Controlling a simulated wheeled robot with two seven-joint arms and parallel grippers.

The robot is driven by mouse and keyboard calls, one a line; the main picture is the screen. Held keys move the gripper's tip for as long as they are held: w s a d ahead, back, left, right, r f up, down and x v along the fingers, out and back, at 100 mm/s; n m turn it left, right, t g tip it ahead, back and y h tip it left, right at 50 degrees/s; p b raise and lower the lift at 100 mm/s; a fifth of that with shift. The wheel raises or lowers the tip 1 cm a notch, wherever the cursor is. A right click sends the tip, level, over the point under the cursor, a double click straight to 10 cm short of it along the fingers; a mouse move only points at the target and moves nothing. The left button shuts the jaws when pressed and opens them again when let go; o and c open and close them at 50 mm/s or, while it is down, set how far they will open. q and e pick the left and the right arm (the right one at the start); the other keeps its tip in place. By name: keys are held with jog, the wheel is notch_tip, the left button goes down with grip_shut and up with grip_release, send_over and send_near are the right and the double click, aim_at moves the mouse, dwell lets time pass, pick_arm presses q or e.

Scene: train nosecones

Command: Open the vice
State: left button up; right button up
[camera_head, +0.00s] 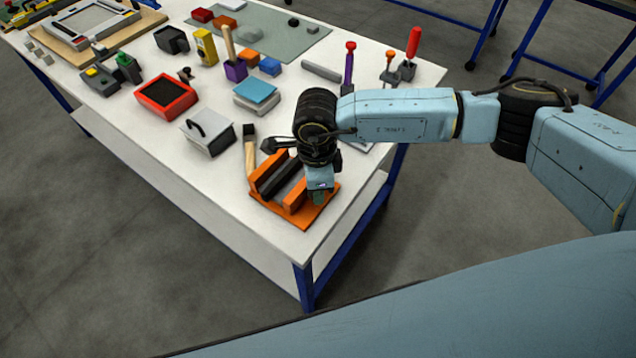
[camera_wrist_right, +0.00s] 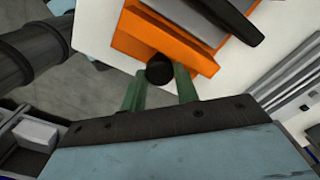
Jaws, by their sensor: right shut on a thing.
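The orange vice (camera_head: 296,197) stands near the front corner of the white table, with dark jaw pads and a grey strip between them. In the right wrist view the orange vice body (camera_wrist_right: 147,35) fills the upper middle. A round black knob (camera_wrist_right: 159,69) sticks out from its end. My right gripper (camera_head: 319,195) is at the vice's right end. Its green fingers (camera_wrist_right: 160,80) stand on both sides of the knob and are shut on it. The knob is hidden behind the gripper in the head view. My left gripper is out of view.
A wooden-handled hammer (camera_head: 250,158) lies close behind the vice, on its left. A grey box with a black handle (camera_head: 208,133), a red tray (camera_head: 165,95) and a blue-topped block (camera_head: 256,92) stand further left and back. The table's front-left strip is bare.

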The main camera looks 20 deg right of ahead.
jog(key=shift+a+r, duration=0.1)
jog(key=shift+a, duration=0.2)
jog(key=o, duration=1)
jog(key=shift+c, duration=0.2)
jog(key=shift+w+d, duration=0.15)
